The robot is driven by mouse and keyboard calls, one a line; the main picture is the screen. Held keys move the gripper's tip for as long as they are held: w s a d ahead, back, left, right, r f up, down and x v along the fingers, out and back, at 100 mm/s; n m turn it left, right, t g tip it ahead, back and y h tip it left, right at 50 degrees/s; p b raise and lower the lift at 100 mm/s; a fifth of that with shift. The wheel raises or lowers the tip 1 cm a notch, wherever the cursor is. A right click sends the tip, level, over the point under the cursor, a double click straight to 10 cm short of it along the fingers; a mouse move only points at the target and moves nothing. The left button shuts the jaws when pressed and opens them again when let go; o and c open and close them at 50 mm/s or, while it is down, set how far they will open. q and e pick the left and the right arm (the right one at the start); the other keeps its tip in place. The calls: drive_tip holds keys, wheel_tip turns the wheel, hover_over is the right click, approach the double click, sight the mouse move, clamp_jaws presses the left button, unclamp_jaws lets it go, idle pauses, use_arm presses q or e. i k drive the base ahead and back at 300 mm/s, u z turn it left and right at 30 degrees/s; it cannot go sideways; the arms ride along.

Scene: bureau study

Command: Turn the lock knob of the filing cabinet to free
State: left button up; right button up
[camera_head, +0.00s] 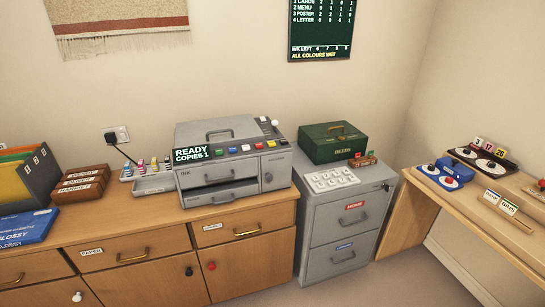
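The grey filing cabinet (338,219) stands on the floor right of the wooden counter, with two shut drawers. The upper drawer has a red label (354,205) and the lower a blue label (344,247); each has a grey handle. A small dark round part (386,186) sits near the cabinet's top right corner. It may be the lock knob, but it is too small to tell how it is turned. Neither of my grippers is in view.
A green box (333,144), a white key tray (331,179) and a small red-brown holder (363,160) stand on the cabinet. A grey copier (221,164) stands on the counter to the left. A wooden desk (468,207) is at the right. Floor shows between cabinet and desk.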

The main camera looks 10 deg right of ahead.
sight(384, 185)
drive_tip(key=z, duration=2)
drive_tip(key=i, duration=1.35)
drive_tip(key=z, duration=0.25)
